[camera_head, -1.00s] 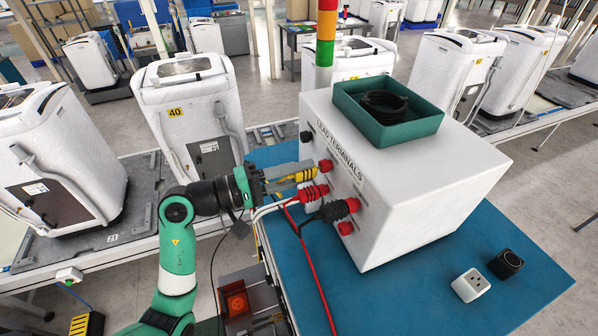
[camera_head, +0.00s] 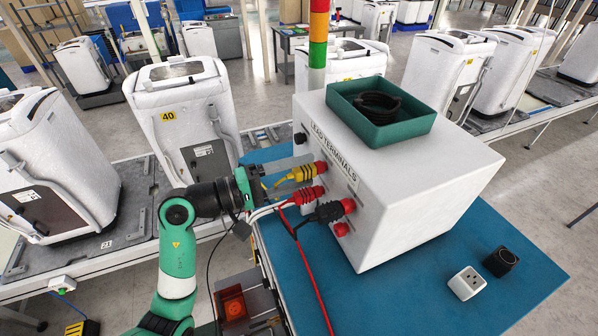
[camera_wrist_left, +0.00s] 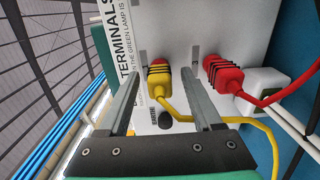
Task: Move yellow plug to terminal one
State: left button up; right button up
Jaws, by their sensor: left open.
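The yellow plug (camera_head: 297,174) sits at a red socket (camera_head: 320,167) on the front of the white box, with its yellow lead trailing from it. My left gripper (camera_head: 306,166) is open beside it. In the left wrist view the yellow plug (camera_wrist_left: 159,80) lies between the two apart fingers (camera_wrist_left: 162,75), and I cannot tell whether they touch it. My right gripper is not in view.
A red plug (camera_head: 304,195) and a black plug (camera_head: 325,213) with leads sit close below the yellow one. Another red socket (camera_head: 341,229) is lower, a black knob (camera_head: 299,138) higher. A green tray (camera_head: 415,129) tops the box. The blue table (camera_head: 420,300) has free room in front.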

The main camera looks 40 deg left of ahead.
pick_arm(q)
jog(key=b+v, duration=0.2)
jog(key=v, duration=0.9)
jog(key=shift+s+b, duration=0.3)
jog(key=shift+b, duration=0.05)
jog(key=shift+a, duration=0.1)
